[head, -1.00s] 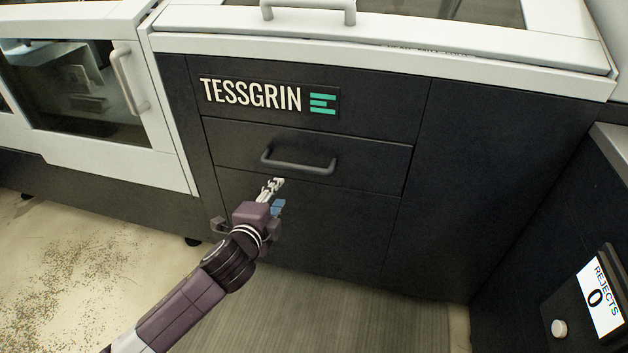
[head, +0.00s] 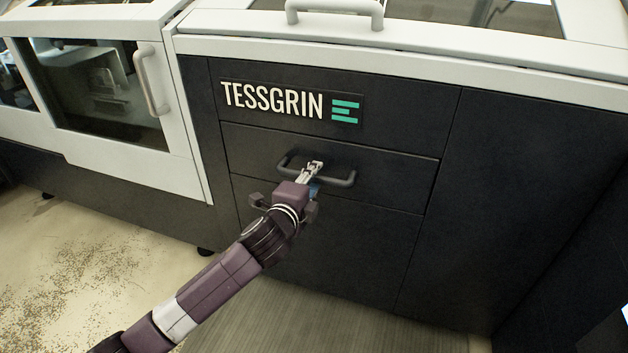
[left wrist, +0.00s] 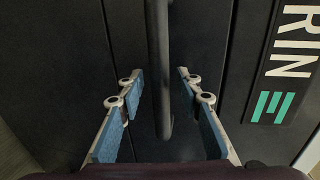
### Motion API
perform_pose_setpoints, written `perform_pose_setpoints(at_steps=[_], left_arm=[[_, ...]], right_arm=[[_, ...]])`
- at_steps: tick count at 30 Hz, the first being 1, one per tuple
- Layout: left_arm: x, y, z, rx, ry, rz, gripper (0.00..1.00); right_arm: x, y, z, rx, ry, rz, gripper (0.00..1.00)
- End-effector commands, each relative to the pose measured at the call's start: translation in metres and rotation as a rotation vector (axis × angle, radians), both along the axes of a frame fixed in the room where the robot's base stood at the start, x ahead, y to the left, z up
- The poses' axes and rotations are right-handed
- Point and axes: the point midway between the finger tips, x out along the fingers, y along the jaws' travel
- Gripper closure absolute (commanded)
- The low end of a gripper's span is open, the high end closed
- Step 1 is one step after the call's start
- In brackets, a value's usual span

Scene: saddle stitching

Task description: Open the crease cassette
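The crease cassette appears as a dark drawer front (head: 395,173) below the TESSGRIN label, flush with the panels around it. Its grey bar handle (head: 338,181) runs across the front. My left gripper (head: 314,166) is at the handle, covering its middle part in the head view. In the left wrist view the handle (left wrist: 159,70) runs between the two blue-padded fingers of my left gripper (left wrist: 156,95). The fingers are spread, with a visible gap on each side of the bar. My right gripper is not in view.
A white lid with a handle (head: 336,14) is above the drawer. A white-framed window door with a handle (head: 152,80) is at the left. A dark panel (head: 530,170) lies to the right. The floor in front is clear apart from scattered specks.

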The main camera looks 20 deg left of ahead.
Motion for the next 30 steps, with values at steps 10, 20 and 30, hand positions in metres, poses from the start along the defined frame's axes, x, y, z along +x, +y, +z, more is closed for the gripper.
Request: perform_pose_setpoints(at_steps=[10,20,30], left_arm=[[0.0022,-0.0004,-0.0005,-0.001,0.000,-0.001,0.70],[0.0020,-0.0004,-0.0006,-0.001,0.001,-0.001,1.00],[0.0018,-0.0004,-0.0010,-0.001,0.001,-0.001,1.00]], right_arm=[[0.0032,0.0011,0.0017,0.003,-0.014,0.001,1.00],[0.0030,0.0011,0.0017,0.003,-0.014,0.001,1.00],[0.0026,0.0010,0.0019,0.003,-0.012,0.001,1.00]])
